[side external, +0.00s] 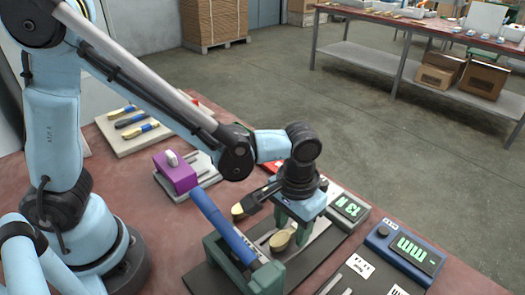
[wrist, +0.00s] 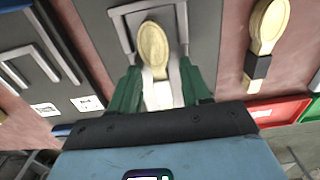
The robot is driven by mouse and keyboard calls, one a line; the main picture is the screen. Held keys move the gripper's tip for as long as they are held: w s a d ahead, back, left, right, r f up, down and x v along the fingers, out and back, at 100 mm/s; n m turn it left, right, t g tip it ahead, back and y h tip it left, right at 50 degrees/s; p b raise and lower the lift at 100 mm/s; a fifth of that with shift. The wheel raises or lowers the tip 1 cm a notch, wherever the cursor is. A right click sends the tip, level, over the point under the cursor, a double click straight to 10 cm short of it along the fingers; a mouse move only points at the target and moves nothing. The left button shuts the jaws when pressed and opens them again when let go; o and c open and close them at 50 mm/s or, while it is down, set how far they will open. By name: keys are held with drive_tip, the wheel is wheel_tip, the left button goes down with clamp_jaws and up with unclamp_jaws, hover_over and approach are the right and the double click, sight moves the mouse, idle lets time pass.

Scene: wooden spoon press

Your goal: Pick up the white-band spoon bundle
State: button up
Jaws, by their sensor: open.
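The white-band spoon bundle (wrist: 153,48) lies on a grey press bed, its pale rounded bowl end up in the wrist view and a whitish band below it. In the side view its bowl (side external: 281,241) shows just under my gripper (side external: 292,218). My gripper also shows in the wrist view (wrist: 160,70), with green fingers open on either side of the bundle. I cannot tell whether a finger touches it. The bundle's lower part is hidden by my gripper.
A black-band spoon bundle (wrist: 257,66) lies beside the press. A green frame with a blue bar (side external: 222,226) stands close left of my gripper. A display box (side external: 349,207) and blue scale (side external: 405,250) stand to the right. A purple block (side external: 174,174) is further back.

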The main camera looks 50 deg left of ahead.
clamp_jaws()
idle(0.5)
